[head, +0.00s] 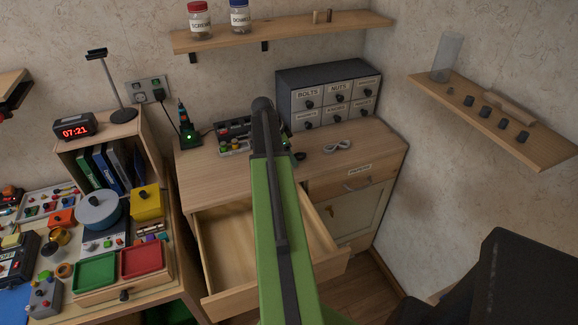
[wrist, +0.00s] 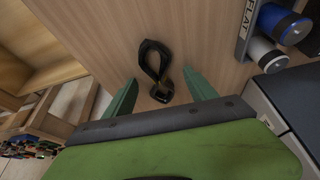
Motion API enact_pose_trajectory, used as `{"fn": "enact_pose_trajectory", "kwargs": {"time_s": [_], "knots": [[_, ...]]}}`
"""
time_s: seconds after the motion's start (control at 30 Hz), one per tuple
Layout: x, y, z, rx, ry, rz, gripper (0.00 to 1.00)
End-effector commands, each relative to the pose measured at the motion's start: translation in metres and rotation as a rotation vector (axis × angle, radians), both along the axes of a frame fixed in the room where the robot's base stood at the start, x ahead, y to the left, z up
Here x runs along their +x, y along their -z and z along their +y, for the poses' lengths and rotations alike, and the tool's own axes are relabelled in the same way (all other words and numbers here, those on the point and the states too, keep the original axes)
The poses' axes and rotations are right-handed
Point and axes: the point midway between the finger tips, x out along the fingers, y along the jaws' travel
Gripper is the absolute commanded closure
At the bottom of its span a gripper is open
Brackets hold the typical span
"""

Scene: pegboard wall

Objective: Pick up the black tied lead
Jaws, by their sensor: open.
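The black tied lead (wrist: 163,57) lies on the wooden bench top in the wrist view, a dark loop narrowing to a tied waist. My gripper (wrist: 161,77) is open, with one green finger on each side of the lead's lower part. The fingers look clear of it, and nothing is held. I cannot tell how high the fingertips are above the wood. In the head view my arm hides the gripper and most of that spot; a small dark piece (head: 299,156) shows just right of the arm and may be the lead.
A pale tied lead (head: 337,146) lies to the right. The drawer cabinet (head: 328,93) stands behind. A rack marked FLAT (wrist: 247,27), with blue and grey cylinders, is close by. An open drawer (head: 232,246) juts from the bench front.

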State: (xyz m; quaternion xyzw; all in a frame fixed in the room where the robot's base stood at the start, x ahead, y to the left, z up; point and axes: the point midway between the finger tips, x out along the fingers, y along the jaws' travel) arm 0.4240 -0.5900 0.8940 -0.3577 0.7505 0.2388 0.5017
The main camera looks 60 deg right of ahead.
Motion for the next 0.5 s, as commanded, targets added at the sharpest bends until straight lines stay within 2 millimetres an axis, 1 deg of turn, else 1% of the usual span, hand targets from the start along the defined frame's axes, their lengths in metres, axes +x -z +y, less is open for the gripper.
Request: {"fn": "enact_pose_trajectory", "kwargs": {"time_s": [0.1, 0.5], "knots": [[0.0003, -0.0022, 0.0004, 0.0, -0.001, 0.0, 0.35], [0.0009, -0.0022, 0.0008, 0.0, -0.002, 0.001, 0.87]]}}
